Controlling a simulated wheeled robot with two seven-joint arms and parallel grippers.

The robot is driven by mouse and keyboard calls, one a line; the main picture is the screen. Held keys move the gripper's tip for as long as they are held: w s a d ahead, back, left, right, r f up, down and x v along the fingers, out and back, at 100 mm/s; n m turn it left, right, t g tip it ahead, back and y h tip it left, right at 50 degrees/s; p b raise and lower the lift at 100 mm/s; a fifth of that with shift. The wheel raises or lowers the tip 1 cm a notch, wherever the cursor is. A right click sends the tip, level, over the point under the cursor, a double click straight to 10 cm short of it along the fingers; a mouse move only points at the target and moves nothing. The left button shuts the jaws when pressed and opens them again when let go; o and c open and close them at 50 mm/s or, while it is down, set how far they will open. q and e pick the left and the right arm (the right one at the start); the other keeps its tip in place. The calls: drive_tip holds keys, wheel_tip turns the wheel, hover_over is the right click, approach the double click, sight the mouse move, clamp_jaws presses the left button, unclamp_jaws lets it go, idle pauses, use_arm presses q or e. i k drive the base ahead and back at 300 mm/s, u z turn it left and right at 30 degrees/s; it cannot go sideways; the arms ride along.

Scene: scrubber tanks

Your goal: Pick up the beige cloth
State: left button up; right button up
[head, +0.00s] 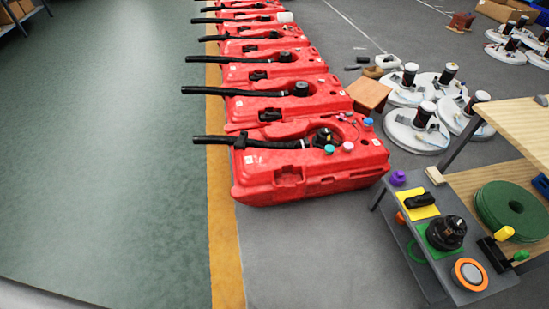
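I cannot single out the beige cloth with certainty. A small beige piece (435,176) lies at the back edge of the grey cart, and it is too small to tell whether it is cloth. Neither of my grippers shows in the head view.
A row of red tanks (310,175) with black hoses runs away from me. The grey cart (440,284) at the right holds a black cap (446,232), a purple knob (398,177) and an orange-ringed disc (470,274). Green floor at the left is clear.

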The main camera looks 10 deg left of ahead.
sight(433, 174)
drive_tip(key=z, duration=0.2)
drive_tip(key=i, duration=0.55)
drive_tip(key=z, duration=0.7)
drive_tip(key=i, duration=0.75)
drive_tip(key=z, duration=0.3)
